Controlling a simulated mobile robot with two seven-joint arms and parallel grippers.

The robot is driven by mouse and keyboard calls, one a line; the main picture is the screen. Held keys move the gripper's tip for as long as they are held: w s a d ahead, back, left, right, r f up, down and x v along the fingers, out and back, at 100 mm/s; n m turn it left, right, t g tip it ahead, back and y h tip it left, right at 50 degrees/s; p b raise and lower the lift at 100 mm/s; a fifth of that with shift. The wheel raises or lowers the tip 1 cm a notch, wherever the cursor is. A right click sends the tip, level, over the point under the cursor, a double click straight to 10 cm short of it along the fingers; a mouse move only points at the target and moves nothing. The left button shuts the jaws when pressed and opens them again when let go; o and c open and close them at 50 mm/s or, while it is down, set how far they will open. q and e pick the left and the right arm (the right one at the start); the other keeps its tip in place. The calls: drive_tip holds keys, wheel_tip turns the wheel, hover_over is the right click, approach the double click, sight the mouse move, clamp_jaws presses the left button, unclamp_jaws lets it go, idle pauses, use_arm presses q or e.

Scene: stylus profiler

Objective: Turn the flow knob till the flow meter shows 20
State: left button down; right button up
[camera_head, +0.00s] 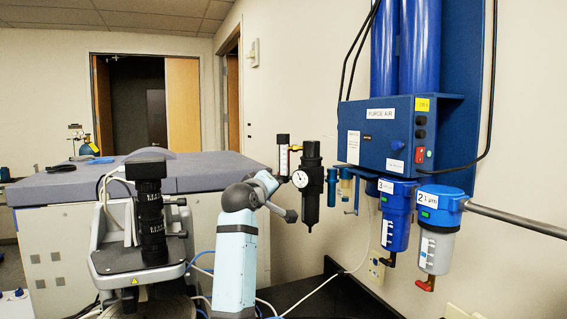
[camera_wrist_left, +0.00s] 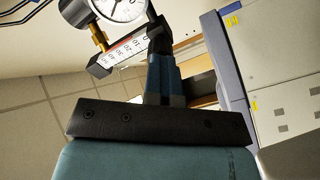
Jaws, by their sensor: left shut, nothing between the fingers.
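The flow meter (camera_head: 283,160) stands upright on the wall unit in the head view, with a dark block at its top. In the left wrist view its numbered scale (camera_wrist_left: 126,53) shows tilted; I cannot make out the reading. I cannot pick out the flow knob; it seems hidden at my fingers. My left gripper (camera_head: 274,179) is at the lower end of the flow meter. In the left wrist view its shut, empty teal fingers (camera_wrist_left: 160,62) overlap one end of the meter; I cannot tell whether they touch. My right gripper is not in view.
A round pressure gauge (camera_head: 300,180) and a black regulator (camera_head: 312,187) sit right beside the meter. The blue purge air box (camera_head: 385,135) and filter housings (camera_head: 397,215) are further right. A black microscope-like instrument (camera_head: 150,215) stands left of my arm.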

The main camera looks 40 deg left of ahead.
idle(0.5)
use_arm(q)
drive_tip(key=n, duration=2.4)
drive_tip(key=c, duration=1.7)
unclamp_jaws()
drive_tip(key=shift+o, duration=0.2)
